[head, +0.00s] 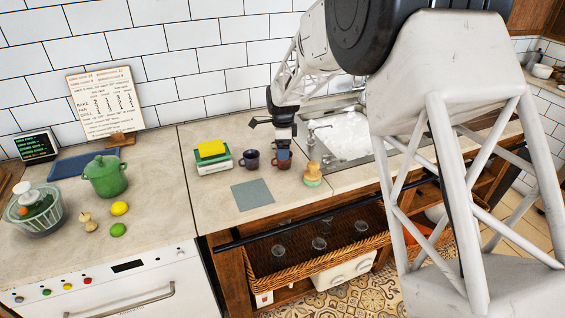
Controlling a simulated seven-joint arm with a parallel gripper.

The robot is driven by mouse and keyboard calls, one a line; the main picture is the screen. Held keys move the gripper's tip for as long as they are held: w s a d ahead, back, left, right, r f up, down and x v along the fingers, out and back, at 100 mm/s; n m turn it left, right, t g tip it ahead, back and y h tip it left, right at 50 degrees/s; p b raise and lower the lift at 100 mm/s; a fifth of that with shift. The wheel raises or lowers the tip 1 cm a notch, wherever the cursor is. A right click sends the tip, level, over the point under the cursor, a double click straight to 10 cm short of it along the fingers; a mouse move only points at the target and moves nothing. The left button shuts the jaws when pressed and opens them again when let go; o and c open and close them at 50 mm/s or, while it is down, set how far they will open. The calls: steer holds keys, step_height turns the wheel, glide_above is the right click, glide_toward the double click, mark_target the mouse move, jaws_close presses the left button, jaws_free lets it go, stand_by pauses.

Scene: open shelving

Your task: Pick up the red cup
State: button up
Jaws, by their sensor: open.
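The red cup (283,163) is a small dark red mug standing upright on the counter, left of the sink. A blue-grey patch shows at its top, and I cannot tell whether it is inside the cup or part of my gripper. My gripper (282,140) is black and points down directly above the red cup. It is open. The fingertips are small and dark here, so I cannot tell whether they touch the cup. A dark blue mug (250,160) stands close to the left of the red cup.
A wooden-handled brush (313,174) stands just right of the red cup, by the sink (350,135). A white box with a yellow sponge (211,148) is left of the mugs. A grey cloth (252,195) lies in front. A wicker basket (300,278) with glasses is below.

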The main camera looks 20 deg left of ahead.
steer(key=shift+f, duration=0.1)
steer(key=shift+f, duration=2.55)
steer(key=c, duration=1)
steer(key=shift+r, duration=0.1)
steer(key=shift+c, duration=0.2)
steer(key=shift+w+r, duration=0.1)
steer(key=shift+r, duration=1.65)
steer(key=s+d, duration=0.3)
steer(key=s, duration=0.1)
steer(key=s+d+r, duration=0.1)
steer(key=s+d, duration=0.2)
steer(key=s, duration=0.1)
steer(key=s+d, duration=0.3)
steer(key=s, duration=0.2)
steer(key=shift+s+r, duration=0.1)
steer(key=shift+r, duration=0.05)
